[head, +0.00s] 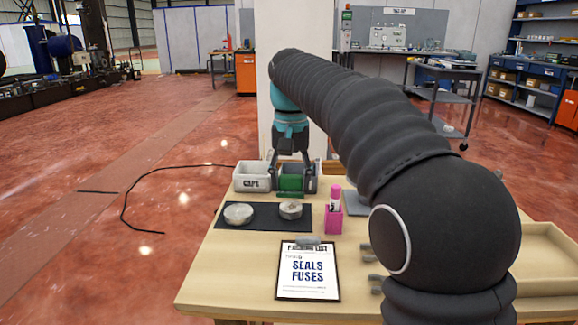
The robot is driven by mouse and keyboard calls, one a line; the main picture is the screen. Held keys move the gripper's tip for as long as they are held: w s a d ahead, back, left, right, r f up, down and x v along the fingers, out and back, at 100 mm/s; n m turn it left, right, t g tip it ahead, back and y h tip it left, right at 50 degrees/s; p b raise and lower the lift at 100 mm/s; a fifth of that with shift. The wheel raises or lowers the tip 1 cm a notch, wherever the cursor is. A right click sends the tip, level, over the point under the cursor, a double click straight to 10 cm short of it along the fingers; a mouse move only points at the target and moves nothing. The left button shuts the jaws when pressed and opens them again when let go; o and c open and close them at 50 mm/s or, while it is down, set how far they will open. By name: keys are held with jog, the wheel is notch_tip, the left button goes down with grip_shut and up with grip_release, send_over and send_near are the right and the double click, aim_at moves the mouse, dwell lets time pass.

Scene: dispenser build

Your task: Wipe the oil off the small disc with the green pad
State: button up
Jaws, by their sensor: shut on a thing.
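My gripper (291,164) points down at the back of the table, behind the black mat. It is shut on the green pad (291,183), which shows as a green block between and below the fingers. The fingertips are small and partly hidden. The small disc (290,210), pale and round, lies on the right part of the black mat (264,221), nearer the camera than the pad. The pad is apart from it. Dark marks show on the disc's top, but I cannot tell whether they are oil.
A larger pale disc (238,213) lies on the mat's left. A white bin marked CAPS (251,178) stands behind it. A pink cup (333,222) stands right of the mat. A clipboard (308,271) lies in front. A wooden tray (545,262) sits at right.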

jog(key=shift+r, duration=1.35)
jog(key=shift+s, duration=0.1)
